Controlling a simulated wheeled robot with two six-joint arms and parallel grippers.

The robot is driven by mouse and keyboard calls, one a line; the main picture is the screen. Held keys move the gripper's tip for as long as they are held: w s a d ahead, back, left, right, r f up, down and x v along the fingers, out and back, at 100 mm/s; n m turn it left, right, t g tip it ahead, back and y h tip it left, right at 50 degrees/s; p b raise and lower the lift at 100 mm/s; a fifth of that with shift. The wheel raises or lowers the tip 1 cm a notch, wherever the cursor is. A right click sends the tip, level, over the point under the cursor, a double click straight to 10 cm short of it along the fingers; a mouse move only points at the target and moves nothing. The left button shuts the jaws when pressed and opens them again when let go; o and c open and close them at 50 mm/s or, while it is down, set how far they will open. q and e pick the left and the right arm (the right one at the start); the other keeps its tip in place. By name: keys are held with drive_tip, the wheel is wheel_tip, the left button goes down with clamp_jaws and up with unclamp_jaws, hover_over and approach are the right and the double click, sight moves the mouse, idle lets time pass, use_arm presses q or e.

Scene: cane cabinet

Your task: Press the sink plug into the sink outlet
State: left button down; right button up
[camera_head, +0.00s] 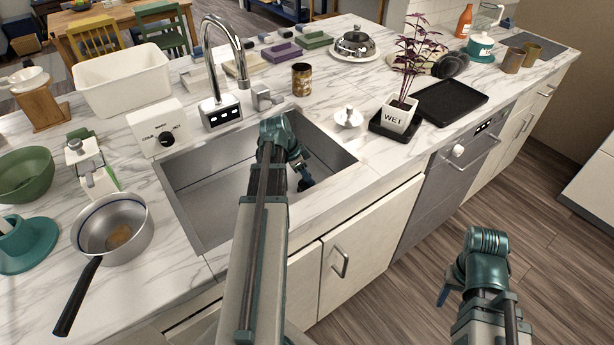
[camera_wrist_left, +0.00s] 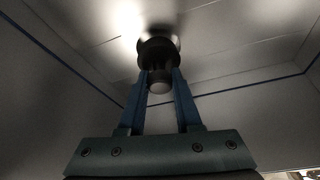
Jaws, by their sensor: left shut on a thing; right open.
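The steel sink (camera_head: 208,213) is set into the marble counter, and its inside also fills the left wrist view (camera_wrist_left: 60,110). My left arm reaches down into it, with my left gripper (camera_head: 305,183) low in the right part of the basin. In the left wrist view my left gripper (camera_wrist_left: 160,78) is shut on the sink plug (camera_wrist_left: 159,86), a small dark knob with a wider dark round part beyond it. The outlet is not clearly visible; I cannot tell whether the plug touches it. My right gripper (camera_head: 443,297) is open and empty, over the floor in front of the cabinet.
The faucet (camera_head: 222,75) stands behind the sink. A saucepan (camera_head: 113,226) is left of the sink, a small white lidded dish (camera_head: 348,118) right of it. A potted plant (camera_head: 399,114) and black tray (camera_head: 449,101) are further right. My arm crosses the sink's front edge.

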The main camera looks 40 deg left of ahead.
sight(307, 184)
use_arm(q)
drive_tip(key=shift+f+b, duration=1.45)
drive_tip(key=shift+f, duration=0.15)
drive_tip(key=c, duration=0.5)
unclamp_jaws()
drive_tip(key=shift+r, duration=0.1)
drive_tip(key=shift+r, duration=0.1)
drive_tip(key=shift+p+v, duration=5.6)
drive_tip(key=shift+v, duration=0.3)
